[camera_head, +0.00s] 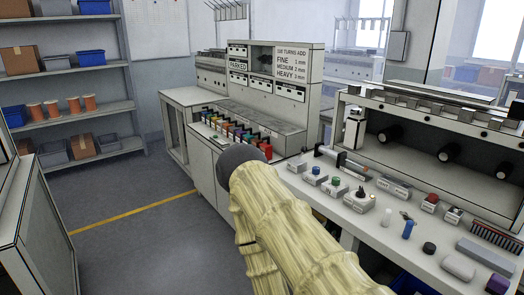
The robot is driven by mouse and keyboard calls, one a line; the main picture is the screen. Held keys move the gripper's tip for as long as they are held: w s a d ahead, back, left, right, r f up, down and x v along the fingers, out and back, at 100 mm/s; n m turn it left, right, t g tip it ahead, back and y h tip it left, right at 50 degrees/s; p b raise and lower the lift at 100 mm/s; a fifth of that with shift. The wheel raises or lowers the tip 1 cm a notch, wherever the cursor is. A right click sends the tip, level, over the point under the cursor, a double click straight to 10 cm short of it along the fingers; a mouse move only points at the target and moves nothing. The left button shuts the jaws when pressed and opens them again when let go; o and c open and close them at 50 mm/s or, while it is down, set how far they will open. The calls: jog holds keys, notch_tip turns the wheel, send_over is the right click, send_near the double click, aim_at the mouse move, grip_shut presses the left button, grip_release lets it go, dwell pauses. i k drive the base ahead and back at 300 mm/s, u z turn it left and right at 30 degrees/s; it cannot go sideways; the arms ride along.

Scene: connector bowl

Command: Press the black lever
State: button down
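A small grey box (359,202) on the right bench has a dark upright piece (360,191) on top that may be the black lever; it is too small to be sure. Several small coloured handles or levers (236,131) stand in a row on the left bench, and I cannot make out a black one among them. My pale yellow arm (285,225) rises from the bottom middle and ends in view at a dark grey rounded part. It covers part of the bench front. My gripper's fingers do not show.
The right bench (340,214) holds button boxes (313,175), a blue cylinder (408,229), a black puck (429,248) and a white roll (458,267). A signed panel (275,70) stands behind the left bench. Shelves (70,65) stand at far left. The floor (140,235) at left is clear.

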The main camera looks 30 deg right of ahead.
aim_at(303, 149)
jog(key=z, duration=0.15)
jog(key=i, duration=1.05)
jog(key=z, duration=0.85)
